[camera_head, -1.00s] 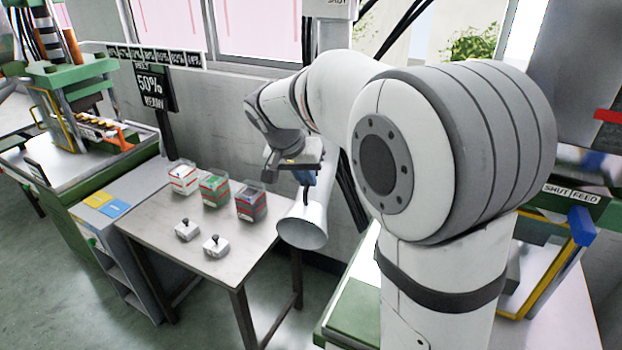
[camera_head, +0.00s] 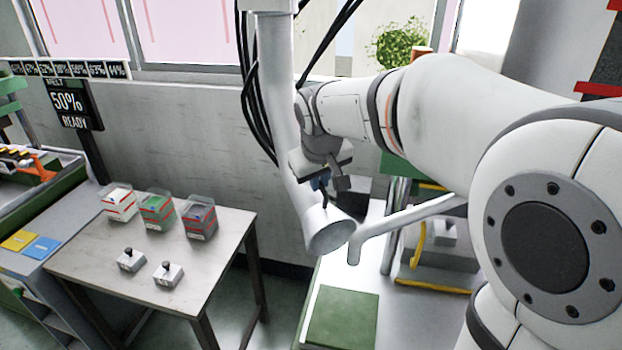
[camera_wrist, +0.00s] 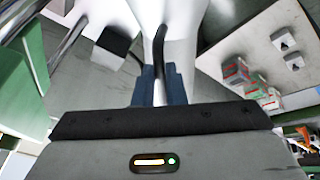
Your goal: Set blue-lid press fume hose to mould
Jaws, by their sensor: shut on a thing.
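The fume hose (camera_head: 330,236) is a pale grey pipe with a wide bell mouth, hanging from above and tilted. My gripper (camera_head: 322,183) is at the hose's side, just above the mouth. In the wrist view its blue fingers (camera_wrist: 160,86) are shut on a dark curved handle (camera_wrist: 159,45) against the pale hose (camera_wrist: 178,15). The press (camera_head: 440,255), with metal columns and yellow bars, stands right of the hose, partly behind my arm. I cannot make out a blue lid or a mould for certain in the current views.
A thin pale pipe (camera_head: 410,215) lies close to the right of the hose mouth. A green block (camera_head: 342,318) sits on the pale bench below. The table (camera_head: 225,240) at left carries several clear bins (camera_head: 157,210) and two small knobbed blocks (camera_head: 130,260).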

